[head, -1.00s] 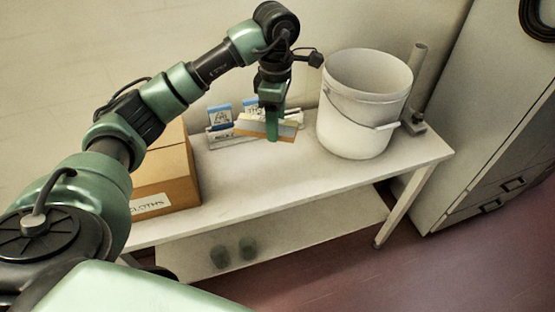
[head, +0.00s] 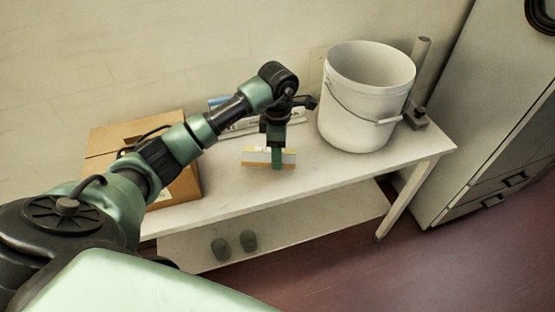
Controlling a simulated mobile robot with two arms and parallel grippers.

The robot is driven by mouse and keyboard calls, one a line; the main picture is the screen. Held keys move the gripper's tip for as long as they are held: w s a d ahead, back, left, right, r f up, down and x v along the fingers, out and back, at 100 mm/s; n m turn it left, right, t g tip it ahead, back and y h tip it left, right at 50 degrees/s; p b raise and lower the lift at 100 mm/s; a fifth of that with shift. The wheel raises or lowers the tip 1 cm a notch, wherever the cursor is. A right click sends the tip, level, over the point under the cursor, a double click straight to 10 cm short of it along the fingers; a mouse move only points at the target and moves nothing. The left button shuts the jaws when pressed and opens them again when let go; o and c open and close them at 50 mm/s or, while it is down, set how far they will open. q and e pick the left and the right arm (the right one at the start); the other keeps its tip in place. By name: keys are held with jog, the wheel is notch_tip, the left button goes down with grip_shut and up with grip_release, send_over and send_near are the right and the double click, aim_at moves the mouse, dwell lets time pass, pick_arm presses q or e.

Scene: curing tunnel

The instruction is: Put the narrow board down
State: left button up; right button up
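The narrow board (head: 257,157) is a small flat piece with pale yellow, whitish and tan bands. It stands on its long edge, roughly level, at or just above the white bench top. My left gripper (head: 277,160) reaches down from above with a green finger across the board's near face, and it looks shut on it. The far finger is hidden. Whether the board's lower edge touches the bench top (head: 325,180) I cannot tell. My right gripper is not in view.
A white bucket (head: 360,115) stands to the right of the board, and a cardboard box (head: 102,141) to the left. A white rack (head: 238,131) with a blue item is behind, partly hidden by my arm. The bench front is clear.

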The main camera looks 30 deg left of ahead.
pick_arm(q)
notch_tip(320, 180, down, 4)
jog(key=shift+s+r, duration=0.1)
jog(key=shift+r, duration=0.1)
jog(key=shift+f, duration=0.2)
jog(key=shift+f, duration=0.1)
jog(key=o, duration=1.4)
notch_tip(320, 180, up, 12)
jog(key=shift+r+b, duration=0.1)
jog(key=shift+b, duration=0.75)
